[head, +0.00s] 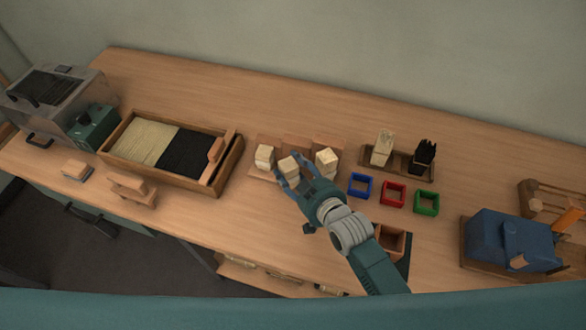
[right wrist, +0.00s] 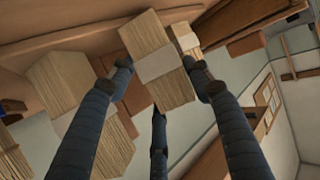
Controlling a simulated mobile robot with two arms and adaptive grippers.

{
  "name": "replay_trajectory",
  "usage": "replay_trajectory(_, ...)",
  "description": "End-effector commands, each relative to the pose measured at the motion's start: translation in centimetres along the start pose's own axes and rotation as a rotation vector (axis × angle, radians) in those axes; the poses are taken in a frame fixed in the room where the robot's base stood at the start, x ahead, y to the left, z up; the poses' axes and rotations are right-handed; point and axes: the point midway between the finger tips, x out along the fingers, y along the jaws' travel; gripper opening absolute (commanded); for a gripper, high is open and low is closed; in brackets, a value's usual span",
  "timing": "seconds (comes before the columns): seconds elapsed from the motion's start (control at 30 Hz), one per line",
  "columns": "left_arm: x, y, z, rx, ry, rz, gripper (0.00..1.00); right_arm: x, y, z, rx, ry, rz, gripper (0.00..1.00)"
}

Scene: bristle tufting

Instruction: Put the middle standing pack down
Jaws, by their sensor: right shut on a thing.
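Three pale bristle packs are near the middle of the table in the head view: the left pack (head: 264,155), the middle pack (head: 289,165) and the right pack (head: 327,159). My right gripper (head: 287,173) is shut on the middle pack. In the right wrist view the middle pack (right wrist: 156,60), with a pale band around it, sits between the blue fingers (right wrist: 160,75). My left gripper is not in view.
A wooden tray (head: 227,176) of cream and black bristles lies left. Blue (head: 360,185), red (head: 393,193) and green (head: 427,201) square frames stand right of the gripper. Behind them a rack holds cream (head: 383,148) and black (head: 423,155) tufts.

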Motion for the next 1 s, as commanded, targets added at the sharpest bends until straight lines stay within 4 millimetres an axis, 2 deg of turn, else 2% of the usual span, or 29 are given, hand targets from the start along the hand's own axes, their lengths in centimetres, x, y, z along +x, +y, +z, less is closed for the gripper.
replay_trajectory(0.03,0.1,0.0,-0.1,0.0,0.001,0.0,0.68,0.0,0.0,0.1,0.0,0.001,0.0,0.22)
replay_trajectory(0.07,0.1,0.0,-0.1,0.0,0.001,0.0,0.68,0.0,0.0,0.1,0.0,0.0,0.0,0.53)
replay_trajectory(0.13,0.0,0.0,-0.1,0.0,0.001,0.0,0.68,0.0,0.0,0.1,0.0,0.0,0.0,0.67)
replay_trajectory(0.47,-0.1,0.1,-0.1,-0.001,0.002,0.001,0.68,-0.1,0.0,-0.1,0.0,0.0,0.0,0.68)
replay_trajectory(0.57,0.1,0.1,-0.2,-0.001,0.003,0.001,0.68,-0.8,0.0,0.1,0.0,-0.002,0.0,0.68)
replay_trajectory(0.67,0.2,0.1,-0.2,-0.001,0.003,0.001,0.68,-2.4,0.0,0.1,0.0,-0.002,0.0,0.68)
replay_trajectory(1.0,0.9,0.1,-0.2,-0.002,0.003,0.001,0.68,-9.5,-0.1,0.1,-0.001,-0.002,-0.001,0.68)
